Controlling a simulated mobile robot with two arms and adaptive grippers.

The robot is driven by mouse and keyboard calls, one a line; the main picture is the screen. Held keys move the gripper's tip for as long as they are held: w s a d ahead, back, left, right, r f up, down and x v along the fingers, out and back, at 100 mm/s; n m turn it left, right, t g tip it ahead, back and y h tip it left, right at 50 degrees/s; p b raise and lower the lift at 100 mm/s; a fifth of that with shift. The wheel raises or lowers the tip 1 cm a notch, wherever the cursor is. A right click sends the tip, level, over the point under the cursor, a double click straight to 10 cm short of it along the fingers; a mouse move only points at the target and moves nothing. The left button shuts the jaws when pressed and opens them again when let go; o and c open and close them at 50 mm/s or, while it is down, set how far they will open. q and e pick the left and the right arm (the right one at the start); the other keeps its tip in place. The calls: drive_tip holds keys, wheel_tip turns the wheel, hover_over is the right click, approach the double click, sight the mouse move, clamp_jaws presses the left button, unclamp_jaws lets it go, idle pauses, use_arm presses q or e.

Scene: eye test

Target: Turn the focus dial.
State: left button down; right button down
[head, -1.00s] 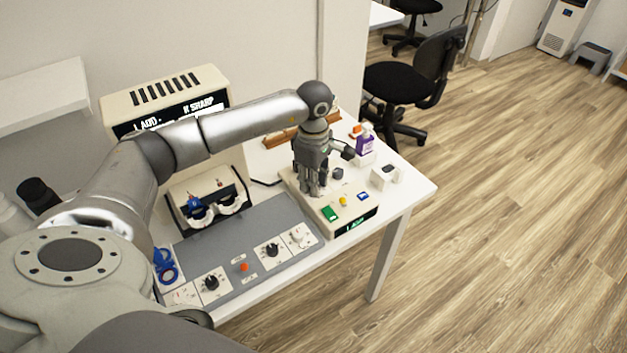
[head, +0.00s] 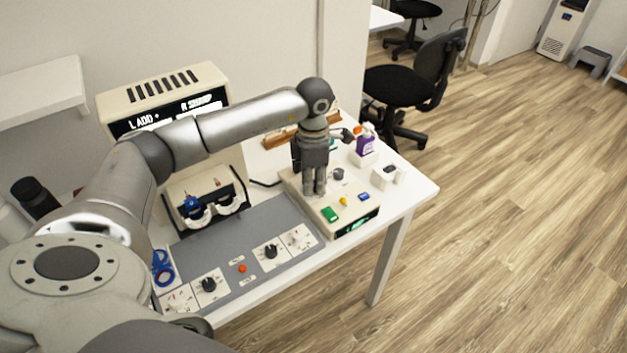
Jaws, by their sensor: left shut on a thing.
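The cream control box (head: 312,208) stands at the right of the table, with green, yellow and blue buttons on top and a lit green display on its front. My left gripper (head: 314,192) points straight down onto the top of this box. Its fingers are shut on what I take to be the focus dial, which they hide almost fully. A separate grey knob (head: 337,174) stands just right of the fingers, apart from them. My right gripper is not in view.
The grey panel (head: 215,240) holds black dials (head: 208,284) (head: 270,250) and a red button (head: 242,268). A cream display unit (head: 165,90) stands behind. A purple bottle (head: 365,143) and a white tissue box (head: 385,176) are right of the gripper.

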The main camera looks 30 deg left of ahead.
sight(314, 183)
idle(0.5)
use_arm(q)
drive_tip(key=c, duration=1.2)
unclamp_jaws()
drive_tip(key=shift+r, duration=0.25)
wheel_tip(314, 183, up, 12)
drive_tip(key=shift+f, duration=0.25)
